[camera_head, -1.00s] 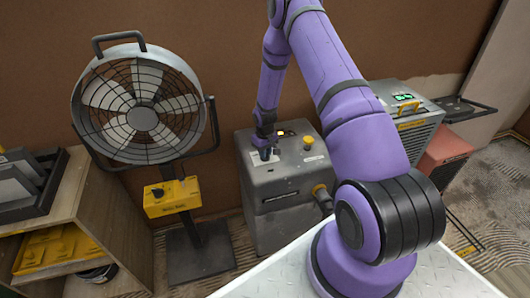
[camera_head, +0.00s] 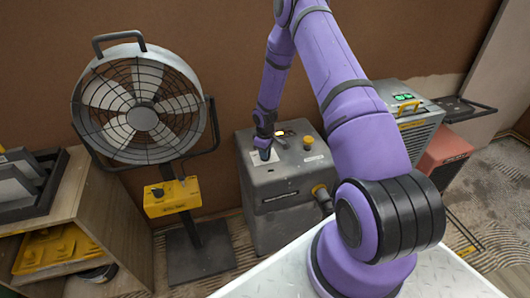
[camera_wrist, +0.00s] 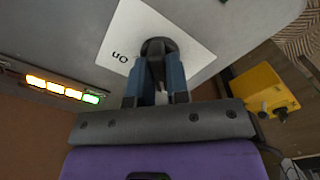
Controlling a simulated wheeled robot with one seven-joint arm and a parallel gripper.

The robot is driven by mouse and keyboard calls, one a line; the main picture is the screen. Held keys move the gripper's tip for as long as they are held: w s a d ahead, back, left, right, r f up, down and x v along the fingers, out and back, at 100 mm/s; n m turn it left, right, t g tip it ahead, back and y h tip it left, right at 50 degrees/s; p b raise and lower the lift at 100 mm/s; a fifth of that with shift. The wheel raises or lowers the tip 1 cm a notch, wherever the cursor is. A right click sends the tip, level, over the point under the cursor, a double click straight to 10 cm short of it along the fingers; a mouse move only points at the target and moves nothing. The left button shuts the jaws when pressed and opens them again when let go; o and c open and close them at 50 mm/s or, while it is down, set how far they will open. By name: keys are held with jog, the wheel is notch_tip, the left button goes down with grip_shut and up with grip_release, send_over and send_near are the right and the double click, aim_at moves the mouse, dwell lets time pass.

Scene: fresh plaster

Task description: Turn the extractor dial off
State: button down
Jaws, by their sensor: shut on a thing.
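The extractor is a grey box (camera_head: 272,212) on the floor against the brown wall. A white label (camera_head: 272,163) lies on its top; in the wrist view this label (camera_wrist: 190,42) carries the word "On". A dark round dial (camera_wrist: 157,46) sits on the label. My gripper (camera_wrist: 156,72) has its two blue fingers closed on either side of the dial. In the head view my gripper (camera_head: 263,152) comes down on the extractor's top and hides the dial. A row of lit amber and green lights (camera_wrist: 62,89) shows beside the label.
A yellow knob (camera_head: 308,141) stands on the extractor's top right of my gripper. A large fan (camera_head: 142,110) with a yellow control box (camera_head: 172,198) stands at left. Another grey unit (camera_head: 412,112) with green lights is at right. A wooden shelf (camera_head: 120,225) is at far left.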

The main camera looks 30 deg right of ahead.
jog(key=c, duration=1.1)
grip_release()
notch_tip(320, 180, up, 11)
jog(key=shift+f, duration=0.15)
